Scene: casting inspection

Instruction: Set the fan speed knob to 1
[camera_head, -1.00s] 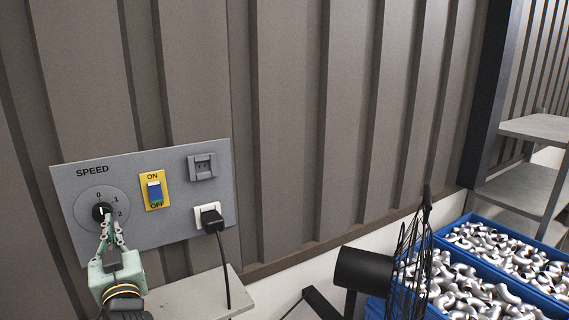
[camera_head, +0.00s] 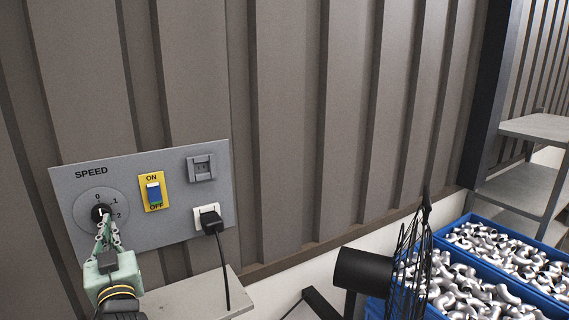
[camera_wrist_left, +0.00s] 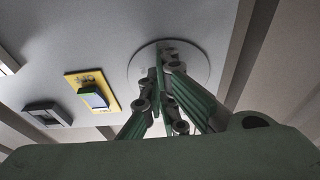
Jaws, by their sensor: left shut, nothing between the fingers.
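The black speed knob (camera_head: 101,212) sits on a round dial (camera_head: 86,205) marked 0, 1 and 2, on a grey panel labelled SPEED. Its white pointer line points up towards 0. My left gripper (camera_head: 106,232) is shut and empty, with its fingertips just below the knob; I cannot tell whether they touch it. In the left wrist view the shut fingers (camera_wrist_left: 166,75) cover most of the dial (camera_wrist_left: 196,58), and the knob is largely hidden behind them. My right gripper is not in view.
On the panel, a blue switch (camera_head: 154,193) sits on a yellow ON/OFF plate, with a grey socket (camera_head: 201,168) and a black plug (camera_head: 211,222) to its right. A shelf (camera_head: 200,297) lies below. A black fan (camera_head: 365,271) and blue crates (camera_head: 447,240) of metal castings stand at right.

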